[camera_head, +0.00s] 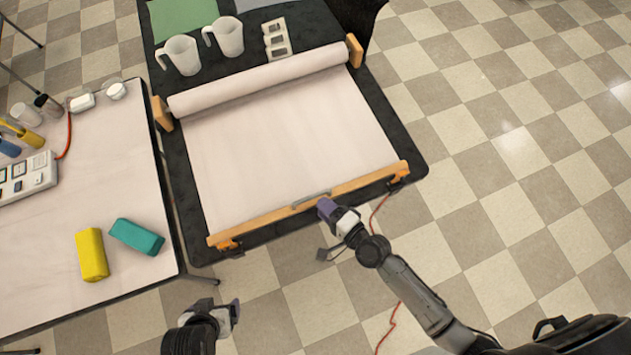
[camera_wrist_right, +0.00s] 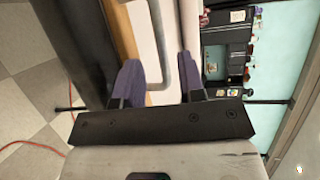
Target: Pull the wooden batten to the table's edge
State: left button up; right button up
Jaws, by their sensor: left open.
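The wooden batten (camera_head: 260,219) lies across the front end of a pale paper sheet (camera_head: 290,140), just inside the front edge of the dark table (camera_head: 185,195). A grey metal handle (camera_head: 309,200) is fixed on its middle. My right gripper (camera_head: 328,207) is at the handle's right end. In the right wrist view its purple fingers (camera_wrist_right: 158,78) are apart, with the handle (camera_wrist_right: 161,45) showing between them; whether they touch it I cannot tell. My left gripper (camera_head: 232,312) is open and empty, low in the picture, in front of the table and away from the batten.
Orange clamps (camera_head: 228,244) sit by the batten's ends. A paper roll (camera_head: 260,78) lies behind, with two white jugs (camera_head: 183,54) beyond. A white table (camera_head: 70,225) at left bears yellow (camera_head: 91,254) and teal (camera_head: 137,236) blocks. A red cord hangs near my right arm.

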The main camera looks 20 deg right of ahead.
jog(key=v, duration=0.9)
dwell(0.4)
